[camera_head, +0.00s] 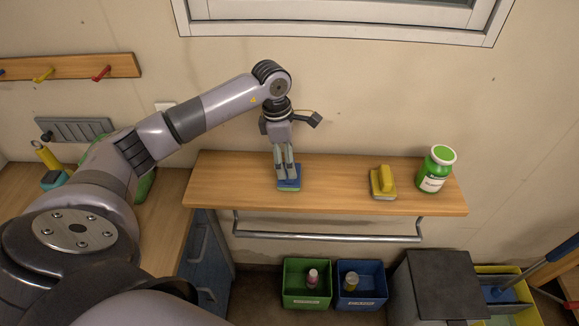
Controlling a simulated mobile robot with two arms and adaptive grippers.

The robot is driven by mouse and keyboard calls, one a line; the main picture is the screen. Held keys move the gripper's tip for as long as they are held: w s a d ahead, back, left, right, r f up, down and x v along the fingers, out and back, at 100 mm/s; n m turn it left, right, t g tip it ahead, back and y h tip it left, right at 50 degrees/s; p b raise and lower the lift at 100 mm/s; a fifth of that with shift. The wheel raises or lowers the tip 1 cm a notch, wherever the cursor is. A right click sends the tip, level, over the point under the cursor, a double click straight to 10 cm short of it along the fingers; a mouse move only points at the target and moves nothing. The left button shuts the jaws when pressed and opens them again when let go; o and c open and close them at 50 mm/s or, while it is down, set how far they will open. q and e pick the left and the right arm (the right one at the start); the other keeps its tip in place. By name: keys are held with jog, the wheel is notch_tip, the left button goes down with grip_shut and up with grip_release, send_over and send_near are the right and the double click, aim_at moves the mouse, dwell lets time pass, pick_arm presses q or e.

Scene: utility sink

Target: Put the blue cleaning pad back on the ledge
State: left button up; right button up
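The blue cleaning pad (290,184) has a green underside and is at the left part of the wooden ledge (335,199). It looks level and appears to rest on the ledge top, though a tiny gap underneath cannot be ruled out. My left gripper (288,174) points straight down over the pad. Its fingers are close together around the pad's upper part, which they mostly hide, and it appears shut on the pad. My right gripper is not in view.
Between the two pads the ledge is clear. A metal rail (330,237) runs below it. Green (290,295) and blue (372,298) bins stand on the floor.

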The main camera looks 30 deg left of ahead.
pick_arm(q)
notch_tip(320, 180, up, 9)
jog(key=a+b, duration=0.1)
jog(key=b, duration=0.1)
jog(key=shift+s+f, duration=0.2)
jog(key=shift+s, duration=0.15)
